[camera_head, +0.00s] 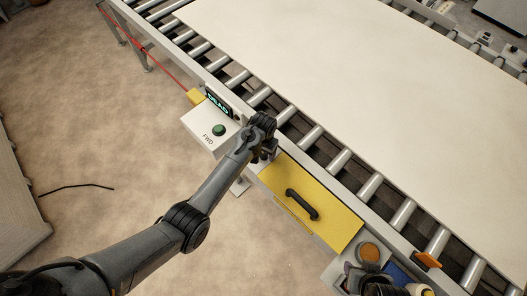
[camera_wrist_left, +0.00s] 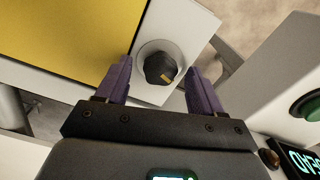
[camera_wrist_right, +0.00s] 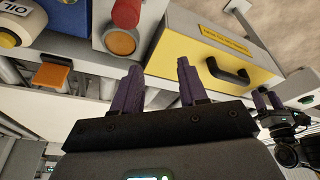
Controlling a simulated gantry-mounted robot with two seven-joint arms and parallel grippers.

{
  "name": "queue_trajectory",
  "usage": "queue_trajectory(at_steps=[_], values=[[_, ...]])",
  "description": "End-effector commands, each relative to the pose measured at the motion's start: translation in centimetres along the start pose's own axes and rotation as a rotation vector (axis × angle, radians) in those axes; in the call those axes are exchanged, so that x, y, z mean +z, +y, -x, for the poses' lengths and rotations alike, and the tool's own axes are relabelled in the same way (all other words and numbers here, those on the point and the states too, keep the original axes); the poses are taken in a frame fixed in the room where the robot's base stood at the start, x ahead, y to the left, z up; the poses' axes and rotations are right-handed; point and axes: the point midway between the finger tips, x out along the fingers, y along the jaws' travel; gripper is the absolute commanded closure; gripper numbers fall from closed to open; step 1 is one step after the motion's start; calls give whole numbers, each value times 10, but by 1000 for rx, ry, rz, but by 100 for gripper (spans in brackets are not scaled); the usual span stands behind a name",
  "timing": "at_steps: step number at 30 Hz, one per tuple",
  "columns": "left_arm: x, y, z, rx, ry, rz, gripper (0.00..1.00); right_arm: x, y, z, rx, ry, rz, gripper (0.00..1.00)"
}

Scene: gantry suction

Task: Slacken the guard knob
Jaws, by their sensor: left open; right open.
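The guard knob (camera_wrist_left: 158,68) is black with a yellow mark, on a pale round base on a white plate beside the yellow guard (camera_wrist_left: 60,35). My left gripper (camera_wrist_left: 157,66) is open, with one finger on each side of the knob in the left wrist view; I cannot tell if either touches it. In the head view my left gripper (camera_head: 266,150) is at the guard's upper left corner and hides the knob. The guard (camera_head: 335,218) carries a black handle (camera_head: 302,204). My right gripper (camera_wrist_right: 158,68) is open and empty below the guard in the right wrist view.
A white FWD box with a green button (camera_head: 218,130) and a lit green display (camera_head: 217,104) lie close to my left gripper. The roller conveyor (camera_head: 312,136) carries a large pale sheet (camera_head: 360,75). An orange round button (camera_wrist_right: 120,42) and an orange tab (camera_wrist_right: 50,76) are near my right gripper.

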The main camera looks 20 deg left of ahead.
Motion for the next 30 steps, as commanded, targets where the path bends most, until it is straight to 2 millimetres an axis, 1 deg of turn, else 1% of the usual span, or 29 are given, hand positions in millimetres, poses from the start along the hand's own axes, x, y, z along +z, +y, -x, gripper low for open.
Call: queue_trajectory(at_steps=[6,7,15,18,25,30], values=[[0,0,0,0,0,0,33,0,0,0,0,0,0,57],[0,0,0,0,0,0,34,0,0,0,0,0,0,57],[0,0,0,0,0,0,76,0,1,0,3,0,4,57],[0,0,0,0,0,0,89,0,1,0,4,-1,6,57],[0,0,1,0,-1,25,89,-1,2,5,5,-1,7,57],[0,0,4,0,-2,96,89,-5,2,16,5,-1,7,57]])
